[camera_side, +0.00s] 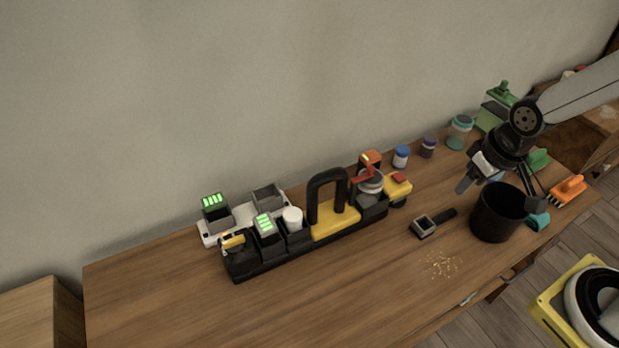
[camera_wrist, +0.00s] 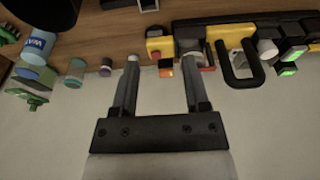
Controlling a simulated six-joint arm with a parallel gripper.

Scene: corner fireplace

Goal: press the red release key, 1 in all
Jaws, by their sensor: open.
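A small red key (camera_side: 400,177) sits on a yellow block at the right end of the black tool rack (camera_side: 300,250). In the wrist view the red key (camera_wrist: 154,33) shows at the upper middle on its yellow block. An orange-red part (camera_side: 369,160) with a green light stands close to its left; it shows in the wrist view (camera_wrist: 166,68) too. My gripper (camera_wrist: 161,60) is open and empty, its two fingers apart. In the side view my gripper (camera_side: 495,183) is above the table, to the right of the key and apart from it, near the black bin.
The black bin (camera_side: 497,214) stands below my gripper. A dark square-headed tool (camera_side: 425,229) and scattered crumbs (camera_side: 441,265) lie in front. Jars, including a blue one (camera_side: 401,156), line the wall. A black handle (camera_side: 313,199) rises from the rack. The front left table is clear.

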